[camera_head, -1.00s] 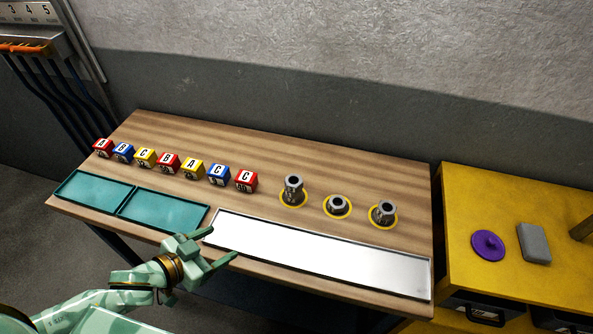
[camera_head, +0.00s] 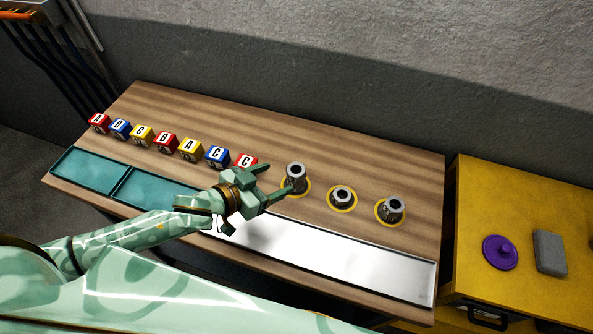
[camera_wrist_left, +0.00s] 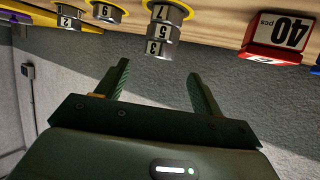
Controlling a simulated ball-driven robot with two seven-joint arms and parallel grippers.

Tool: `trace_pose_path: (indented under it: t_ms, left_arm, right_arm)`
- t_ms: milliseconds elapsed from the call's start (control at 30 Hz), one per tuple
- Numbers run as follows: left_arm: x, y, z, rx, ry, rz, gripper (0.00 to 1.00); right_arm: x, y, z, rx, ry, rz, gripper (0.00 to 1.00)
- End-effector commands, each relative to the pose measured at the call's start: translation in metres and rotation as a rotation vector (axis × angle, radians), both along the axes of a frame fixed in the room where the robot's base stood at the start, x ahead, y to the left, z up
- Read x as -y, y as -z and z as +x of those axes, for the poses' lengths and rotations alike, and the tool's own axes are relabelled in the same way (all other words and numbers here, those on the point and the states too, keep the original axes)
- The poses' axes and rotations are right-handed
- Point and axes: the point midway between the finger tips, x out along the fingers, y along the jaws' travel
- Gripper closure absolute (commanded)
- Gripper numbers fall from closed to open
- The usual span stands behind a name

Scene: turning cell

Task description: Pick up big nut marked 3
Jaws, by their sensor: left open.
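The grey big nut marked 3 (camera_wrist_left: 155,48) is the top one of a stack with nuts marked 5 and 7. In the head view the stack stands in a yellow ring, with the nut (camera_head: 296,170) on top. My left gripper (camera_head: 278,179) is open and empty, just left of this stack. In the left wrist view, which is upside down, the nut lies ahead of the gap between my left gripper's fingers (camera_wrist_left: 157,70), apart from both. My right gripper is not in view.
A nut marked 9 (camera_wrist_left: 106,12) and a stack showing a 2 (camera_wrist_left: 69,21) stand in yellow rings to the right. Lettered blocks, the nearest a red C block (camera_head: 243,161), line the left. A white tray (camera_head: 370,271) and teal trays (camera_head: 85,171) lie in front.

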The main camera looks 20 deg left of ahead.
Motion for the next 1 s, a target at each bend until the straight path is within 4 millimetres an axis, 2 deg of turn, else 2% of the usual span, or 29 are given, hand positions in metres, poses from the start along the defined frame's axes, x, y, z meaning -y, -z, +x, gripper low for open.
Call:
trace_pose_path:
  t_ms: [200,500,767,933,967,1000]
  left_arm:
    - [0.010,0.007,0.015,0.001,0.001,-0.001,0.33]
    - [0.031,0.025,0.048,-0.001,0.001,-0.001,0.33]
    - [0.032,0.026,0.050,-0.001,0.001,0.000,0.33]
    - [0.032,0.026,0.050,-0.001,0.001,0.000,0.80]
    - [0.032,0.026,0.050,-0.001,0.001,0.000,0.87]
    - [0.032,0.026,0.050,-0.001,0.001,0.000,0.87]
  right_arm:
    - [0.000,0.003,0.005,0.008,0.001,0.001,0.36]
    - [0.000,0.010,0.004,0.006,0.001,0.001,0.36]
    - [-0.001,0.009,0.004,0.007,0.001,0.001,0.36]
    - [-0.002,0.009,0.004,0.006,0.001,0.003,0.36]
    - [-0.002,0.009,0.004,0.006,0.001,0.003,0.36]
    - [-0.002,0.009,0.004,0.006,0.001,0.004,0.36]
